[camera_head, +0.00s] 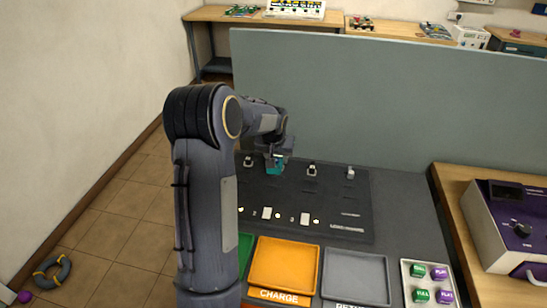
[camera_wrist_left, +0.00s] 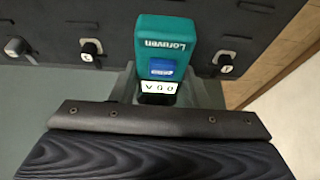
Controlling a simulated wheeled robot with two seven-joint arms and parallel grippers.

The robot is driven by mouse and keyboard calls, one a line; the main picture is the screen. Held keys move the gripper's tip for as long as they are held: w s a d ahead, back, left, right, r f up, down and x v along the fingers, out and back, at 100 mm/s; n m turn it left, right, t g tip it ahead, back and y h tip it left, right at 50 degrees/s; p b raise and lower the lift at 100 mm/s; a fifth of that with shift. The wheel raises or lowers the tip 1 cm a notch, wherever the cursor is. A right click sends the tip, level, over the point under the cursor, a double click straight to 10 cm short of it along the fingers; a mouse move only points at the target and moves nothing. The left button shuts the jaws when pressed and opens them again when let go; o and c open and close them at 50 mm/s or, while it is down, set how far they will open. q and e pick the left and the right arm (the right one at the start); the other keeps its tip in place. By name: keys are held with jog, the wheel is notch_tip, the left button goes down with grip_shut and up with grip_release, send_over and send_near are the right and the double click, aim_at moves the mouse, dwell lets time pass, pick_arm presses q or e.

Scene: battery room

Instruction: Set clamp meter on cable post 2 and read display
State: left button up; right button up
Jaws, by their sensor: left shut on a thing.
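The teal clamp meter (camera_head: 275,165) is over the dark post board (camera_head: 290,228) in the head view. In the left wrist view the meter (camera_wrist_left: 166,42) shows its brand name, a blue button and a small white display (camera_wrist_left: 159,87). The display characters appear inverted and look like zeros with a letter. My left gripper (camera_head: 275,150) is shut on the meter. A post (camera_head: 248,161) stands left of the meter and two posts, a nearer one (camera_head: 311,169) and a farther one (camera_head: 350,173), stand right. Post 2 is not visible; I cannot tell whether the jaws surround it. My right gripper is out of view.
An orange tray (camera_head: 283,266), a grey tray (camera_head: 355,278) and a partly hidden green tray lie in front of the board. A grey partition (camera_head: 380,105) rises behind. A purple device (camera_head: 510,225) stands on the right bench. My left arm hides part of the board's left side.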

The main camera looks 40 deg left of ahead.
pick_arm(q)
jog(key=b, duration=0.3)
send_over(276, 180)
jog(key=shift+w+f, duration=0.15)
jog(key=shift+f, duration=2.55)
jog(key=shift+b, duration=0.45)
jog(key=shift+f+b, duration=0.55)
jog(key=shift+f, duration=0.1)
jog(key=o, duration=0.9)
jog(key=shift+c, duration=0.2)
jog(key=shift+p+v, duration=2.75)
jog(key=shift+v, duration=2.55)
jog(key=shift+r, duration=0.25)
